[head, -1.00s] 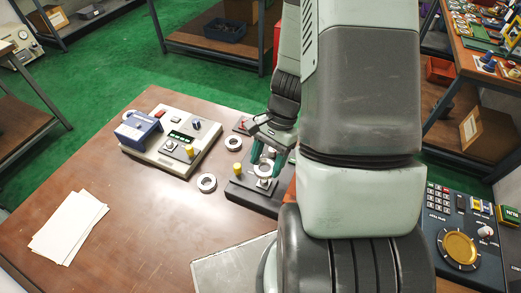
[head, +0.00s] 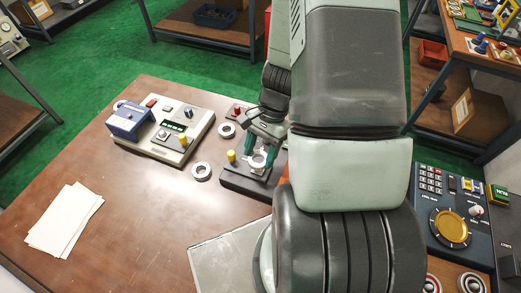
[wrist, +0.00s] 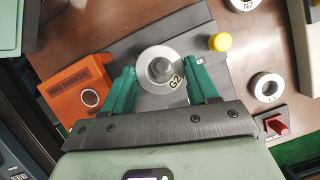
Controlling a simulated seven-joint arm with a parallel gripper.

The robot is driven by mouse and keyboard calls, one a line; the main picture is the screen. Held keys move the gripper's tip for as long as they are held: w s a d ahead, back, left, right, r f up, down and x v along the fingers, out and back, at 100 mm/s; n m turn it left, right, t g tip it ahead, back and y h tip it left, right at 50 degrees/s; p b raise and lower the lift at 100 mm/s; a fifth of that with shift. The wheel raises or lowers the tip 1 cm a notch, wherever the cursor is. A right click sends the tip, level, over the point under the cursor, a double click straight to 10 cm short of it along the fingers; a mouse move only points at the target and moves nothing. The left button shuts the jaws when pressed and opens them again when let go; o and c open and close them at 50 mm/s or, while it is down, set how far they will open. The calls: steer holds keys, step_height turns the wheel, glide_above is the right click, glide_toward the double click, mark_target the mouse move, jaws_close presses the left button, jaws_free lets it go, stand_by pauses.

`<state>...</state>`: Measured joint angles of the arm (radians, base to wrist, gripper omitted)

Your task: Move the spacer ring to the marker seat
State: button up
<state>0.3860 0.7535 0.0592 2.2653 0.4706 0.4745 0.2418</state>
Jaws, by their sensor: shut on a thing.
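My gripper (wrist: 162,72) is shut on a pale metal ring marked G2 (wrist: 174,82), with one green finger on each side. The ring also shows at my fingertips in the head view (head: 258,160). It is over a dark grey base (head: 236,182) with a yellow knob (head: 231,156). In the wrist view a round metal post (wrist: 162,68) shows through the ring's hole. I cannot tell whether the ring is around the post or just above it. An orange block lettered RING MARKER (wrist: 77,86) is left of the ring in the wrist view.
A tester with a blue box (head: 134,120) stands further left. Paper sheets (head: 64,222) lie at the left. A red switch (wrist: 277,126) is near one ring.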

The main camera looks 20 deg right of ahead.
mark_target(262, 154)
steer(key=shift+f, duration=0.3)
steer(key=shift+f, duration=0.7)
steer(key=shift+f, duration=0.75)
stand_by(1.2)
steer(key=o, duration=1.3)
steer(key=shift+r, duration=3.75)
